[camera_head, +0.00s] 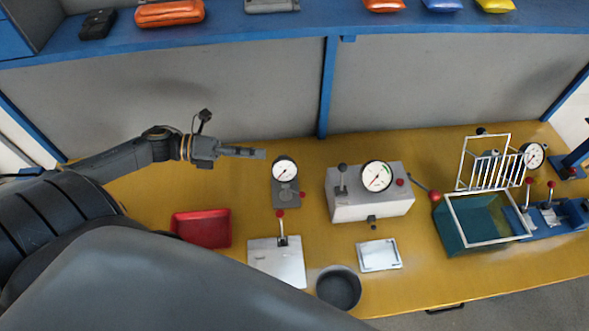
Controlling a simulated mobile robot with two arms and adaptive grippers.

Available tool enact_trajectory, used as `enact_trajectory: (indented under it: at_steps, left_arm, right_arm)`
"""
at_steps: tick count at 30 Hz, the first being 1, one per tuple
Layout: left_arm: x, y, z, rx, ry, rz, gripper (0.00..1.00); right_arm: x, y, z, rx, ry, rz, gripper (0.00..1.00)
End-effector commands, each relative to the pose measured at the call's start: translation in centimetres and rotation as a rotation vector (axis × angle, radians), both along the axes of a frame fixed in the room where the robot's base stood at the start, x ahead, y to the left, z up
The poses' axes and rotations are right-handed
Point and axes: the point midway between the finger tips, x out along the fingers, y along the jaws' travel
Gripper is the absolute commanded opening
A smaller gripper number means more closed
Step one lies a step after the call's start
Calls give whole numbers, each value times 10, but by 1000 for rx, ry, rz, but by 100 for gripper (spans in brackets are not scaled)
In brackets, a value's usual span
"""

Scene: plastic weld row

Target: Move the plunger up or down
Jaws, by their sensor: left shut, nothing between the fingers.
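My left gripper (262,154) reaches in from the left with its fingers shut and empty. It is left of a small dial gauge (284,169) on a dark stand, with a gap between them. I cannot tell for sure which part is the plunger. A red-topped upright rod (281,229) stands on a pale metal plate (262,261) below the gauge. A grey-white box (372,208) to the right carries another dial (377,176), a black-knobbed lever (342,178) and a red-ended side lever (430,192). My right gripper is not in view.
A red tray (203,228), a dark round cup (339,289) and a white tray (379,255) sit on the yellow table (140,200). At right are a teal bin (459,241), a white wire rack (490,162) and blue lever fixtures (553,218). A blue shelf (260,31) runs above.

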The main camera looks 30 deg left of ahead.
Motion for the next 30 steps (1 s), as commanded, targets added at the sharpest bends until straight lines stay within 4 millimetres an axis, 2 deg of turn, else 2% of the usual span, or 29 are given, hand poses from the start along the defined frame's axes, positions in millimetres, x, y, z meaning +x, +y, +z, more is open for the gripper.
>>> enact_trajectory:
  at_steps: [1,11,19,23,30]
  left_arm:
    - [0,0,-8,-1,1,0,0]
    - [0,0,-32,-1,1,0,0]
    - [0,0,-71,0,1,1,0]
    - [0,0,-102,0,1,1,0]
    - [0,0,-173,0,1,1,0]
  right_arm:
    - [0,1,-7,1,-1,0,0]
    - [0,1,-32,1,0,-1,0]
    - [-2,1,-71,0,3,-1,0]
    - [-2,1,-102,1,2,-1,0]
    - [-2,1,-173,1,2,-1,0]
